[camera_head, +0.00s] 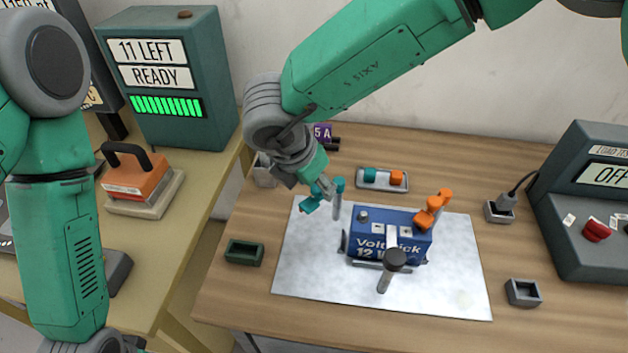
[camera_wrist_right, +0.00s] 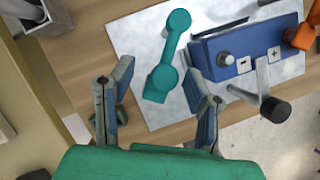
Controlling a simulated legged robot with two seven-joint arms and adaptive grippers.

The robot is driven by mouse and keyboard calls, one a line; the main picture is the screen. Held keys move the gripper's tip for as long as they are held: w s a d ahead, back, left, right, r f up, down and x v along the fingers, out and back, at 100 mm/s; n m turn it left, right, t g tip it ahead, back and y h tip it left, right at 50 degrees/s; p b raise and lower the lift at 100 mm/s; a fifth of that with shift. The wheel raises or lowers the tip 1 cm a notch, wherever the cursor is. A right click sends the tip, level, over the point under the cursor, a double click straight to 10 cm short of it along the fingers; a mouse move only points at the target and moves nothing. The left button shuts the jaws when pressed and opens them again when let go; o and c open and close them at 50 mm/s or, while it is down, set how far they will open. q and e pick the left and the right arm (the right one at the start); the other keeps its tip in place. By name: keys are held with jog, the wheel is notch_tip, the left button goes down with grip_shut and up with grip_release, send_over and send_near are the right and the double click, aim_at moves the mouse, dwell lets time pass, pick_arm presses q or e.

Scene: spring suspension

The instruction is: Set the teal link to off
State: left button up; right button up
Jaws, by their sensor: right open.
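The teal link (camera_head: 322,194) is a bar with two round ends at the left side of the blue battery (camera_head: 405,247). A grey post shows under its far end in the head view. In the wrist view the teal link (camera_wrist_right: 173,50) stands clear of the battery (camera_wrist_right: 225,50), over the mat. My right gripper (camera_head: 312,184) is just above and beside the link's near end. Its fingers (camera_wrist_right: 158,72) are spread, with that near end between or just beyond them; contact cannot be told. My left arm shows at left, but its gripper is out of frame.
An orange link (camera_head: 430,212) sits on the battery's right side. A black-topped post (camera_head: 394,262) stands in front. A tray (camera_head: 382,187) with teal and orange pieces lies behind. Grey (camera_head: 523,293) and green (camera_head: 244,253) small holders flank the mat (camera_head: 320,280).

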jog(key=v, duration=1.2)
jog(key=shift+w+f, duration=0.1)
jog(key=shift+w, duration=0.05)
